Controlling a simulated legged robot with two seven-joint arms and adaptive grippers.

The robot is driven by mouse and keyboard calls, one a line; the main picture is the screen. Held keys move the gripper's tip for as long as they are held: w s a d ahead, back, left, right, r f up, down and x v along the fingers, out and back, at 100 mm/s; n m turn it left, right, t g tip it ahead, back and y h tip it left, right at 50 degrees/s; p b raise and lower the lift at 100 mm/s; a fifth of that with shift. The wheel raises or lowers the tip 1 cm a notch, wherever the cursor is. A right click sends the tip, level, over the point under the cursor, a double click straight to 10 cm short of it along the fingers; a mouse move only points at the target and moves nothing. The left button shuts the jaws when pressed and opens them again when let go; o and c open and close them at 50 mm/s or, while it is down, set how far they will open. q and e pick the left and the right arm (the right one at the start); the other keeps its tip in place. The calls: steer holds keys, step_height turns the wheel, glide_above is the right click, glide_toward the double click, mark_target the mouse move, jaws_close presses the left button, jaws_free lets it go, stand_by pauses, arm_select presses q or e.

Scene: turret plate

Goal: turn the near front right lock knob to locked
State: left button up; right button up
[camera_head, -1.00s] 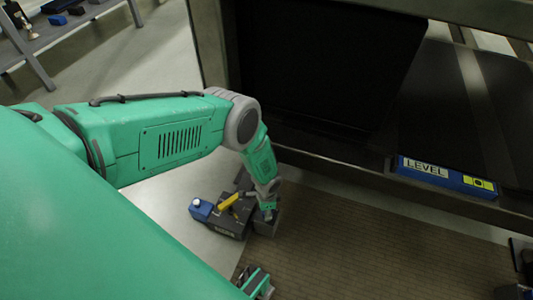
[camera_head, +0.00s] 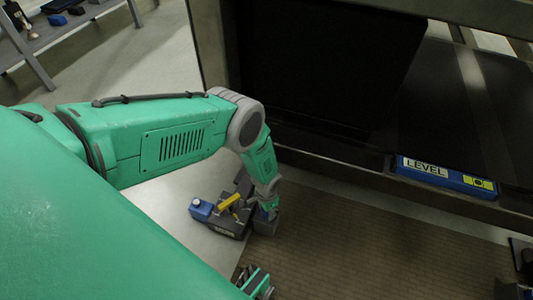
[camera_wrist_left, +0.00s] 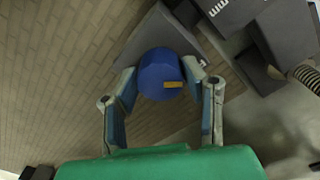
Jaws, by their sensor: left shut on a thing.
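The lock knob (camera_wrist_left: 158,74) is a round blue knob with a yellow mark on its right side in the left wrist view. It sits on a dark grey block (camera_wrist_left: 150,38), which shows low in the head view (camera_head: 265,226). My left gripper (camera_wrist_left: 162,92) has a finger on each side of the knob and is shut on it. In the head view my left gripper (camera_head: 269,207) reaches down to the block and hides the knob.
A dark unit with a yellow handle (camera_head: 229,201) and a blue box (camera_head: 201,209) adjoins the block. A blue LEVEL bar (camera_head: 447,176) lies on the dark frame at right.

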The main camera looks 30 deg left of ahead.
arm_select(q)
steer(key=shift+w+d, duration=0.15)
steer(key=shift+d, duration=0.1)
steer(key=o, duration=1.1)
steer(key=shift+o, duration=0.2)
steer(key=shift+a, duration=0.1)
steer(key=shift+r, duration=0.1)
step_height(320, 180, up, 12)
